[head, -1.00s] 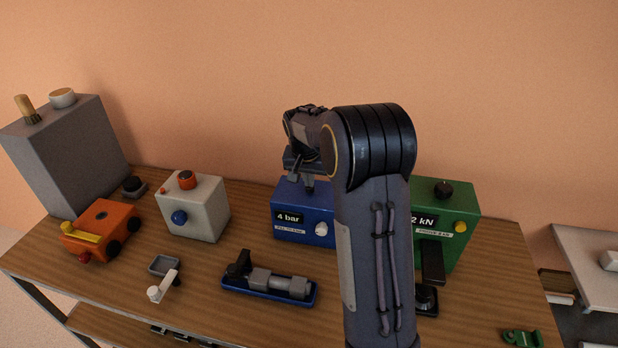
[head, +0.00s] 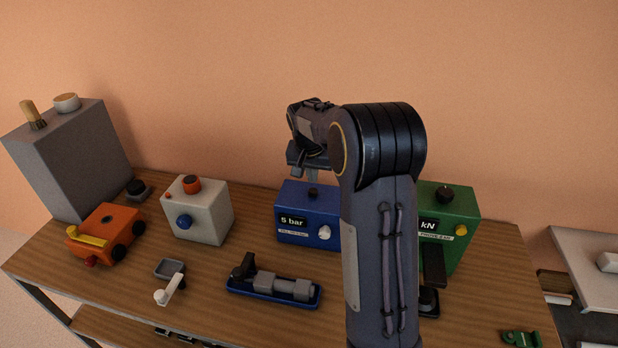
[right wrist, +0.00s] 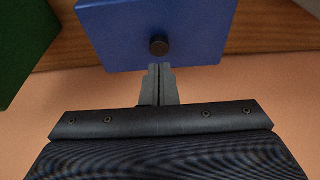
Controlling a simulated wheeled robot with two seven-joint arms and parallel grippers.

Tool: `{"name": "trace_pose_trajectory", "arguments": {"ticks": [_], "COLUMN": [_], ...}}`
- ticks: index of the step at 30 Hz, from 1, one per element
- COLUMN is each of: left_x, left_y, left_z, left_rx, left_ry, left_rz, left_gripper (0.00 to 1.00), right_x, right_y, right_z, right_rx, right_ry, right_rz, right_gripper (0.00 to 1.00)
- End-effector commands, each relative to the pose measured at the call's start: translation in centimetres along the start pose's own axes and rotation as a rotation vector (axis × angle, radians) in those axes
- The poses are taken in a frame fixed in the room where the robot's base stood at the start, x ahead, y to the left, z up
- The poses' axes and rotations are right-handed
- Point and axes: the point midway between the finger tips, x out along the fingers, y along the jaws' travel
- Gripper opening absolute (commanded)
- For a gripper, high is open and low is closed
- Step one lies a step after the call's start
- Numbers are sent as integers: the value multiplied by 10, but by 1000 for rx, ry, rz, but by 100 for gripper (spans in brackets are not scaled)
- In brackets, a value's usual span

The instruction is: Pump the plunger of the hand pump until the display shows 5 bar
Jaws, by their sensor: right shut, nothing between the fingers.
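The hand pump is a blue box (head: 296,229) at the back middle of the bench, with a display (head: 292,223) that reads 5 bar and a pale knob on its front. Its black plunger (head: 313,192) stands on top; in the right wrist view the plunger (right wrist: 159,46) is a round dark knob near the box's edge. My right gripper (head: 311,176) is shut and empty, just above the plunger in the head view. In the right wrist view its fingertips (right wrist: 160,68) are together beside the plunger knob, with a small gap showing. My left gripper is not in view.
A green box (head: 462,217) with a kN display stands right of the pump, partly behind my right arm. A white box (head: 210,217) with a blue knob stands left. A blue tray (head: 240,291) with grey parts lies in front. Bare wood lies between them.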

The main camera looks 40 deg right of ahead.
Motion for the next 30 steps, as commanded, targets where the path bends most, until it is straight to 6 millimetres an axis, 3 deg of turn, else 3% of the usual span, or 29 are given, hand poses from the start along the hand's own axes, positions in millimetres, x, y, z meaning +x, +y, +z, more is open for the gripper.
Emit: {"name": "trace_pose_trajectory", "arguments": {"ticks": [1,6,12,18,30], "left_x": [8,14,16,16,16], "left_y": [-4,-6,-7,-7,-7], "left_z": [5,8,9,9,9], "left_rx": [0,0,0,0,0], "left_ry": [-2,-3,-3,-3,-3], "left_rz": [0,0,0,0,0], "left_gripper": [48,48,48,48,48], "right_x": [-12,-52,-82,-93,-93], "right_y": [-4,-3,-3,-2,-2], "right_z": [1,0,-1,-1,-1], "right_rx": [-2,-2,-2,-2,-2], "right_ry": [8,10,9,9,9], "right_rz": [-12,-11,-9,-7,-8], "right_gripper": [0,0,0,0,0]}}
